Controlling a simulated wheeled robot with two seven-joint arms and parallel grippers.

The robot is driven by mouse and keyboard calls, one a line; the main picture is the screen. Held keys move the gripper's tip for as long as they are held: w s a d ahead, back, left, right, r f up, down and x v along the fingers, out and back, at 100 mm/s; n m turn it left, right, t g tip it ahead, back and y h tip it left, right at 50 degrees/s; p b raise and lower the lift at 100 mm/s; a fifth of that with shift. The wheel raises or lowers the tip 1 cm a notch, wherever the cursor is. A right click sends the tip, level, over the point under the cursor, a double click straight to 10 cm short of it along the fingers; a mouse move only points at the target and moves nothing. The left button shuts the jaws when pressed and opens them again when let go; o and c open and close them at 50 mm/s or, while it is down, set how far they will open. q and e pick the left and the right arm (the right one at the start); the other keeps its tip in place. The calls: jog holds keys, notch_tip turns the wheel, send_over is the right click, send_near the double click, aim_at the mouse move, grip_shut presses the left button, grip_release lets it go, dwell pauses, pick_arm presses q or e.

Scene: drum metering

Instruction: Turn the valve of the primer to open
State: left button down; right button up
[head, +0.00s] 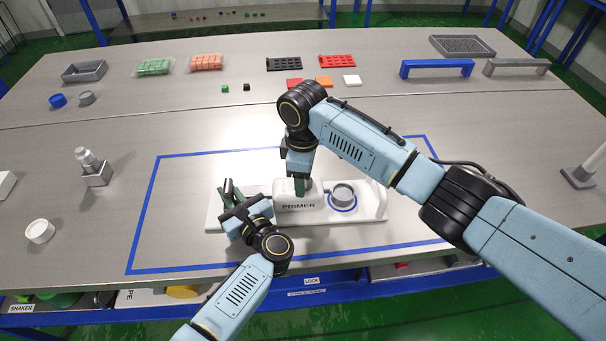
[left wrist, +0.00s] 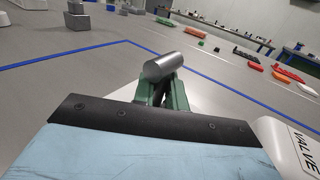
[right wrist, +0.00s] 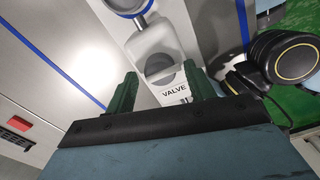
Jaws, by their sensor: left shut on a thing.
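The white primer (head: 297,200), marked PRIMER, stands on a white base inside the blue outline. Its VALVE label shows in the right wrist view (right wrist: 174,93) and at the right edge of the left wrist view (left wrist: 306,150). My left gripper (head: 229,190) is at the primer's left end, its green fingers shut on a smooth grey metal cylinder (left wrist: 163,66). I cannot tell whether the cylinder is joined to the primer. My right gripper (right wrist: 160,90) points down over the primer, fingers apart on either side of the labelled part. A grey round part (right wrist: 160,68) shows between them.
A grey cup (head: 343,195) stands in a blue ring on the base, right of the primer. A metal fitting on a block (head: 95,170) and a white round cup (head: 40,231) stand at left. Trays and coloured blocks are at the back. The mat area left of the primer is clear.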

notch_tip(320, 180, up, 12)
dwell(0.7)
pick_arm(q)
jog(key=c, duration=1.3)
grip_release()
jog(key=shift+c, duration=0.2)
